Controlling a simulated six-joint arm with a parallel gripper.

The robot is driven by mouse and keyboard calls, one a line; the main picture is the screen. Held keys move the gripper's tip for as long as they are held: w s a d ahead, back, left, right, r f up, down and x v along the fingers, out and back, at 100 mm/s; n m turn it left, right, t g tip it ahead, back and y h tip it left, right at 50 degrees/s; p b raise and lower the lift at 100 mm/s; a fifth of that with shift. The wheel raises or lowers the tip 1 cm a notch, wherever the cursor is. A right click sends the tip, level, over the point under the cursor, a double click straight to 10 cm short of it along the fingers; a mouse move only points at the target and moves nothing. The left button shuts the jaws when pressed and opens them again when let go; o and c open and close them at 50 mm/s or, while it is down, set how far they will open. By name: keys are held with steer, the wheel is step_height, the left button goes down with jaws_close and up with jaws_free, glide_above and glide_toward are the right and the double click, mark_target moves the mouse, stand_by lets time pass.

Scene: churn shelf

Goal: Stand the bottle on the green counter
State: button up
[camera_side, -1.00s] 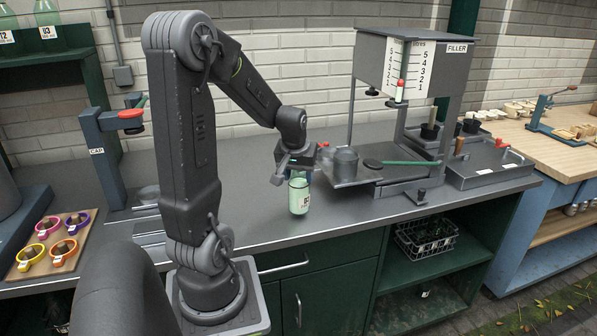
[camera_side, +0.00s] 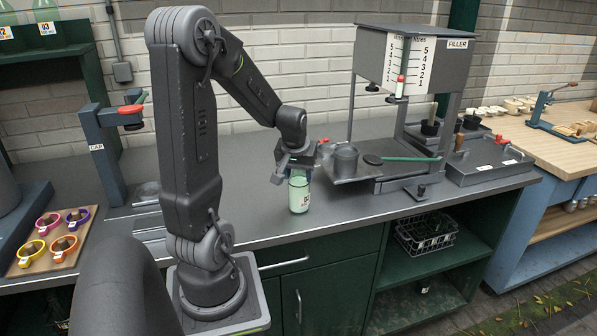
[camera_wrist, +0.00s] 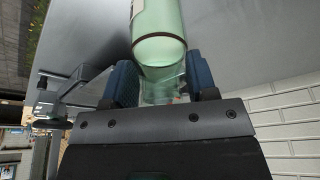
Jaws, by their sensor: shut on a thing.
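The bottle (camera_side: 299,196) is pale green glass with a dark-marked white label, seen upright in the side view. My gripper (camera_side: 297,168) is shut on its upper part from above. In the wrist view the bottle (camera_wrist: 160,22) shows between the two blue finger pads of my gripper (camera_wrist: 163,82). The counter (camera_side: 245,218) has a dark grey top over green cabinets. The bottle's base is over the counter near its front edge; I cannot tell whether it touches the top.
The filler stand (camera_side: 418,65), with a platform and a grey pot (camera_side: 345,162), is right of the bottle. A capping press (camera_side: 103,150) and a board of coloured cups (camera_side: 62,236) are at left. Bare counter lies around the bottle. A wire basket (camera_side: 425,235) is below.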

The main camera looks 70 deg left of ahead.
steer(key=o, duration=1.2)
steer(key=shift+c, duration=0.2)
steer(key=shift+c, duration=1)
steer(key=shift+r, duration=0.1)
steer(key=shift+r, duration=3.9)
steer(key=shift+d, duration=0.1)
